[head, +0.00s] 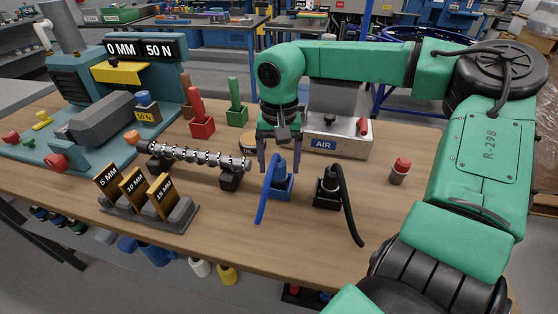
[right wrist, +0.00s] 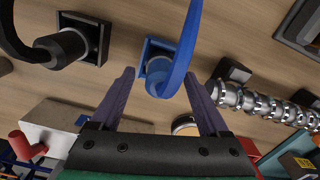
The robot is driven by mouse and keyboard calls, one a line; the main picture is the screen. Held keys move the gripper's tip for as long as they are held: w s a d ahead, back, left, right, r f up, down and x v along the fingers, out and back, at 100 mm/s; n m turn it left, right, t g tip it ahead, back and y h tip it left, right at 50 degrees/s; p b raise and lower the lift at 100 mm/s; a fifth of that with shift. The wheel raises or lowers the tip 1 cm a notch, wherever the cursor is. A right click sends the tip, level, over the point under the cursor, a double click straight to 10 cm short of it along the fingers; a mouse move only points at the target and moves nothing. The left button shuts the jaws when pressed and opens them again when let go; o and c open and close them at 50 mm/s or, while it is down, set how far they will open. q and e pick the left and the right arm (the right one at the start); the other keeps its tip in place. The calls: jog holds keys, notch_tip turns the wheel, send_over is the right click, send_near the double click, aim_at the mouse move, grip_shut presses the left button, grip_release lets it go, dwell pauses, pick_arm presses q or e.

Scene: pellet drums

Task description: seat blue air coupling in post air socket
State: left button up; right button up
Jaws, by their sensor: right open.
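The blue air coupling (head: 279,168) stands in a blue square holder (head: 284,192) on the bench, its blue hose curving down to the front. In the right wrist view the coupling (right wrist: 160,70) shows with its hose (right wrist: 188,40) looping over it. My right gripper (head: 279,160) is open, pointing down at the coupling, with one purple finger to each side of it. Whether the fingers touch it I cannot tell. The silver box with the AIR label (head: 323,144) stands behind and to the right; its socket opening is hidden or too small to tell. My left gripper is not in view.
A black coupling (head: 328,184) with a black hose stands just right of the blue one. A metal camshaft (head: 200,156) on black supports lies to the left, with gauge blocks (head: 150,205) in front. A red-capped cylinder (head: 400,170) stands right. The front bench middle is clear.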

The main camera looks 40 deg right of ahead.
jog(key=shift+c, duration=0.3)
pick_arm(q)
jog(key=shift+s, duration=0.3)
pick_arm(e)
grip_shut()
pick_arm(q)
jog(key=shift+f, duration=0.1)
pick_arm(e)
jog(key=shift+r, duration=0.1)
